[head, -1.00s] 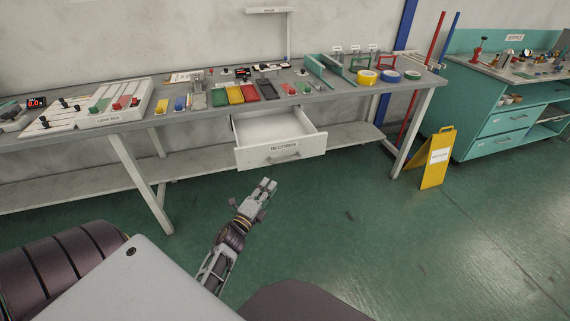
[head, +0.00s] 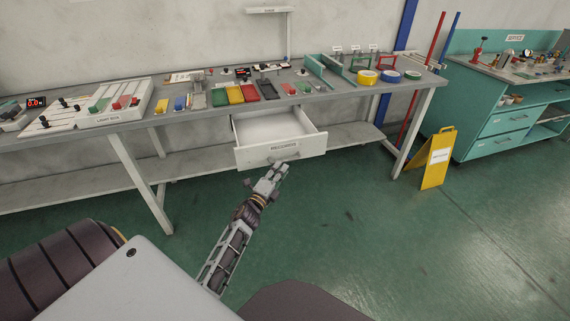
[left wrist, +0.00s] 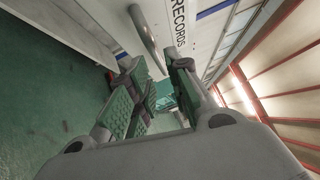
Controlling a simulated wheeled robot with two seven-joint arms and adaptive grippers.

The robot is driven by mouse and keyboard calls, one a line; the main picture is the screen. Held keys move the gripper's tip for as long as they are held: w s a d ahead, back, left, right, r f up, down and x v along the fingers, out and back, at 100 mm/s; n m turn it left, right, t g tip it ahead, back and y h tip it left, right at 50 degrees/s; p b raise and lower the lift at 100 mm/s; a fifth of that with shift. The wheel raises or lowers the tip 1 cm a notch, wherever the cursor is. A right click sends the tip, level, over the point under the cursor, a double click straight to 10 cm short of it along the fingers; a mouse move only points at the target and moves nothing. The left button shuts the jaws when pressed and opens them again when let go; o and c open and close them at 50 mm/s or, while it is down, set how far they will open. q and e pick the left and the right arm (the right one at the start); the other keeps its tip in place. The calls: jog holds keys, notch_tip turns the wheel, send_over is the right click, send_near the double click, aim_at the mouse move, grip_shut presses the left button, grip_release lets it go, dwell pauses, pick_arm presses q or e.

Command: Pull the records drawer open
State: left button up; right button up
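The white records drawer (head: 255,158) hangs under the grey workbench and stands pulled out, its empty-looking inside showing. Its front bears the label RECORDS. My left gripper (head: 278,168) is just in front of and below the drawer front, overlapping the handle area in the head view. In the left wrist view the left gripper (left wrist: 158,68) has its two green-padded fingers apart with nothing between them. The grey bar handle (left wrist: 147,42) lies just beyond the fingertips, beside the label; no contact shows. My right gripper is not in view.
The workbench (head: 210,115) carries coloured trays, tape rolls (head: 367,77) and switch boxes. Its lower shelf (head: 350,134) runs behind the drawer. A yellow floor sign (head: 437,160) stands right, near a teal service cabinet (head: 500,128). The green floor ahead is clear.

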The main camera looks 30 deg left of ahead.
pick_arm(q)
jog(key=shift+w+a+r, duration=0.1)
jog(key=shift+w+r, duration=0.05)
jog(key=shift+w, duration=1)
jog(key=shift+w+a+r, duration=0.1)
jog(key=shift+w+r, duration=0.05)
jog(key=shift+w, duration=0.95)
jog(key=shift+c, duration=0.3)
grip_shut()
